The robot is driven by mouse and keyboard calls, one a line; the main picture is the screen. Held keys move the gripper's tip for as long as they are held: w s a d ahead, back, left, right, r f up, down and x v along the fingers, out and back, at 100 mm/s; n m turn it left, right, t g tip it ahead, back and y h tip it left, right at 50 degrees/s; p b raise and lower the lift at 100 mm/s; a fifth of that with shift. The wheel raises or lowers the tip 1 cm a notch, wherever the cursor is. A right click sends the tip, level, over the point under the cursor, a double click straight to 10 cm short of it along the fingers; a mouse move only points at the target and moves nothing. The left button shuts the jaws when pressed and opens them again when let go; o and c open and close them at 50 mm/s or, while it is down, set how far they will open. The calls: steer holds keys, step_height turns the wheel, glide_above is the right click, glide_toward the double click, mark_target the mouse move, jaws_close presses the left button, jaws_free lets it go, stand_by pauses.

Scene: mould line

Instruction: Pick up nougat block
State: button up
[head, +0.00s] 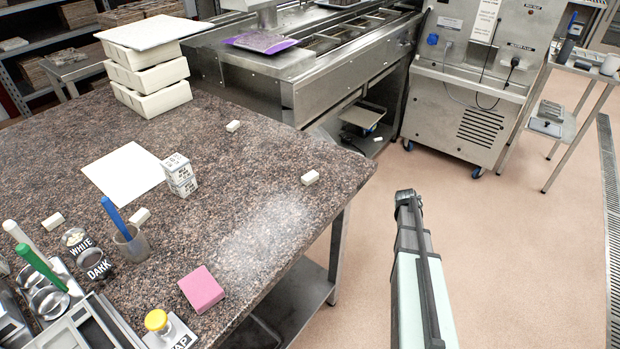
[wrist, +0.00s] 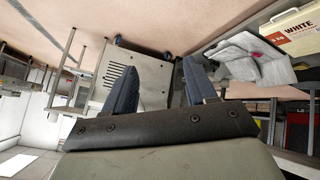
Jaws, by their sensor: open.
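Several small cream blocks, which look like nougat, lie apart on the speckled stone table in the head view. One cream block (head: 310,177) is near the table's right edge, another cream block (head: 233,126) is farther back, a third cream block (head: 140,215) is near a beaker, and another cream block (head: 53,221) is at the left. I cannot tell them apart by kind. My gripper (head: 408,196) is beyond the table's right edge, over the floor, away from all the blocks. In the wrist view my gripper (wrist: 157,75) has its two fingers spread with nothing between them.
On the table (head: 255,225) are a white sheet (head: 124,172), a printed box stack (head: 179,175), a pink block (head: 201,289), a beaker (head: 131,242) with a blue-handled tool, and stacked white trays (head: 150,92). A steel machine (head: 484,75) stands behind. The table's right middle is mostly clear.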

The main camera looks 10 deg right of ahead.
steer(key=w+d+r+n+t, duration=0.1)
steer(key=w+r, duration=0.2)
steer(key=r, duration=0.4)
steer(key=w+d+r+n+h, duration=0.1)
steer(key=w+d+r+n, duration=0.15)
steer(key=r, duration=0.45)
steer(key=w+d+r+t, duration=0.1)
steer(key=w+r, duration=0.2)
steer(key=r, duration=0.3)
step_height(320, 180, up, 23)
steer(key=n+g+y, duration=0.6)
steer(key=n+g, duration=0.3)
steer(key=n, duration=1.5)
glide_above(310, 175)
steer(key=shift+f, duration=6.55)
